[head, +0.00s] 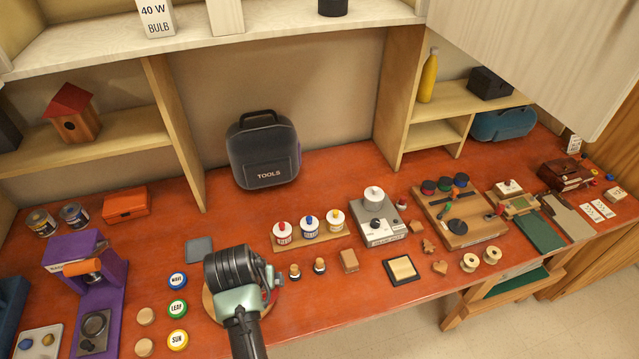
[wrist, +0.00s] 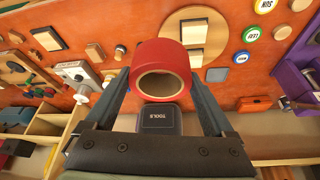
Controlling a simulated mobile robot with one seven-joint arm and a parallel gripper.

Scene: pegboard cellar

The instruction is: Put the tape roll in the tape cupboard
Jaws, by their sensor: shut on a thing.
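The tape roll (wrist: 160,55) is a thick red ring with a brown inner core, in the middle of the wrist view. My gripper (wrist: 160,82) is shut on it, with one dark finger on each side. In the head view my gripper (head: 262,287) is above the front of the orange bench, over a round wooden board (head: 210,306). There the roll is mostly hidden behind my wrist. No cupboard in view carries a readable tape label. A pale panel (head: 545,50), perhaps a cupboard door, hangs at the upper right; its inside is not visible.
A black tool case (head: 262,152) stands at the back of the bench (head: 330,262). Labelled pots (head: 309,226), a grey device (head: 377,218) and small wooden pieces lie right of my gripper. A purple machine (head: 90,270) is at left. An upper shelf (head: 300,29) overhangs the bench.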

